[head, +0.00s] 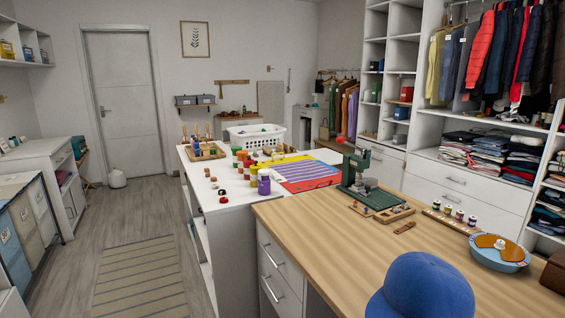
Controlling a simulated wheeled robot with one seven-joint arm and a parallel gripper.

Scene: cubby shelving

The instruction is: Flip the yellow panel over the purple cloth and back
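The yellow panel (284,160) lies on the white counter as a strip along the far edge of the purple cloth. The purple cloth (298,173) looks striped and lies flat, with yellow on its far side and red on its near side. From this distance I cannot tell whether the yellow panel overlaps the cloth or only borders it. My gripper is not in view.
Several spools and bottles, one a purple bottle (264,182), stand left of the cloth. A green machine (357,172) stands on its right. A white basket (256,135) is behind. A blue cap (420,287) lies on the wooden table (330,225). Floor is open on the left.

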